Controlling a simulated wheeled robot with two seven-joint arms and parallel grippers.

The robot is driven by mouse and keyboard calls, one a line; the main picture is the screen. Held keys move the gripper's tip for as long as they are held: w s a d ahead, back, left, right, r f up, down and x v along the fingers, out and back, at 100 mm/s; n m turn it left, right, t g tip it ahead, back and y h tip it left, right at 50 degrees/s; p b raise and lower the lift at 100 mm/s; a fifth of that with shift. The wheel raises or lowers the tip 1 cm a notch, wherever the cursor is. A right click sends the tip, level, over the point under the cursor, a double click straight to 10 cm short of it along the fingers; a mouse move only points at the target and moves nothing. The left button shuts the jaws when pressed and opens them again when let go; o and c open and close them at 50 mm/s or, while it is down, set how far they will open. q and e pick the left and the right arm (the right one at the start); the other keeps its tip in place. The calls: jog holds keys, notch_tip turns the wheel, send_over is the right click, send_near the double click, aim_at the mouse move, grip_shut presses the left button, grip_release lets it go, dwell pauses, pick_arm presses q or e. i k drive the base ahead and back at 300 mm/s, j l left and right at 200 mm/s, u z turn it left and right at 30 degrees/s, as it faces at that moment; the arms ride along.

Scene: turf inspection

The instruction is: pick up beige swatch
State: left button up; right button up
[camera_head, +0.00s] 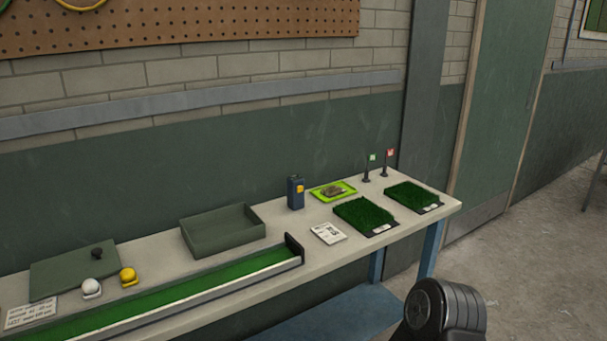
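A small brownish-beige piece (335,191) lies on a lime-green tray (320,195) toward the right end of the table. It may be the beige swatch; it is too small to tell for sure, and I see no other beige swatch. Neither of my grippers is in view. Only a dark rounded part of my own arm shows at the bottom right, well apart from the table top.
Around the tray are a blue device (296,193), two dark turf squares (364,216) (412,197), small flags (386,164) and a printed card (328,233). An open green box (222,233) and long turf channel (170,298) fill the left. A wall (250,165) stands behind.

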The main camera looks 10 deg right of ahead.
aim_at(332, 191)
jog(key=i+l, duration=0.1)
jog(key=l, duration=0.45)
jog(key=i+l, duration=0.1)
jog(key=l, duration=0.45)
jog(key=i+l, duration=0.1)
jog(key=l, duration=0.4)
jog(key=i+l, duration=0.15)
jog(key=l, duration=0.4)
jog(key=i+l, duration=0.1)
jog(key=l, duration=0.45)
jog(key=i+l, duration=0.1)
jog(key=l, duration=0.45)
jog(key=i+l, duration=0.1)
jog(key=l, duration=0.45)
jog(key=i+l, duration=0.1)
jog(key=l, duration=0.4)
